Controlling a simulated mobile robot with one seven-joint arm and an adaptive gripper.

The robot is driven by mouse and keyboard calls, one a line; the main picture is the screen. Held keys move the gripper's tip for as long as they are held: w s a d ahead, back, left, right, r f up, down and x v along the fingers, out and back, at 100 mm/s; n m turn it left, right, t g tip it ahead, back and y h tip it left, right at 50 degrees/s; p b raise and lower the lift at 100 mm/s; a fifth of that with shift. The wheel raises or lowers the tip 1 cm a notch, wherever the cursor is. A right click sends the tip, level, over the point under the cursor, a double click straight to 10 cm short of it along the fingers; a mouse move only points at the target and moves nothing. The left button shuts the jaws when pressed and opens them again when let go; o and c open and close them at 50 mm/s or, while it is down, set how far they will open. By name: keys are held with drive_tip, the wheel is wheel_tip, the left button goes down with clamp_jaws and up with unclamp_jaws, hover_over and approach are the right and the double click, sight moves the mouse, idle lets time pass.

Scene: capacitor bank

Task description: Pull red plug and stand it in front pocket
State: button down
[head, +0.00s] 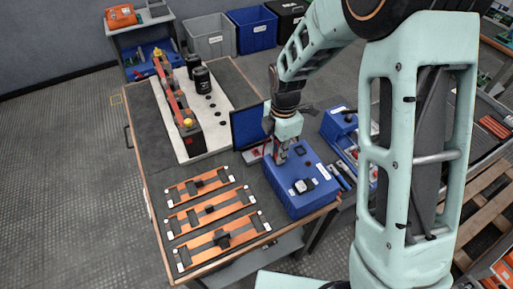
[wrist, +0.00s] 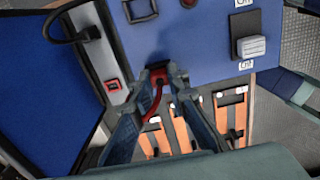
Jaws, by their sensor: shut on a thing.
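The red plug (wrist: 158,77) sits between my fingertips in the wrist view, with a red lead curving back from it. My gripper (wrist: 157,72) is shut on the plug; it also shows in the head view (head: 280,158), over the left part of the blue box (head: 306,197). I cannot tell whether the plug is clear of the box. A grey holder strip (wrist: 104,62) lies left of the gripper in the wrist view. It has a red-edged pocket (wrist: 113,85) nearer the bottom of the picture and a black plug or lead (wrist: 89,33) farther up.
A rocker switch (wrist: 250,47) is on the box, right of the gripper. A blue panel (head: 248,126) stands behind the strip. Several orange busbars (head: 200,185) lie on the table's front left. A capacitor row (head: 180,105) stands at the back left. Tools lie right of the box.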

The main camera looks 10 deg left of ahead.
drive_tip(key=shift+s+d+f, duration=0.1)
drive_tip(key=shift+s+f, duration=0.2)
drive_tip(key=shift+f, duration=0.2)
drive_tip(key=c, duration=2)
unclamp_jaws()
drive_tip(key=shift+o, duration=1)
drive_tip(key=shift+w+f, duration=0.15)
drive_tip(key=shift+r, duration=0.25)
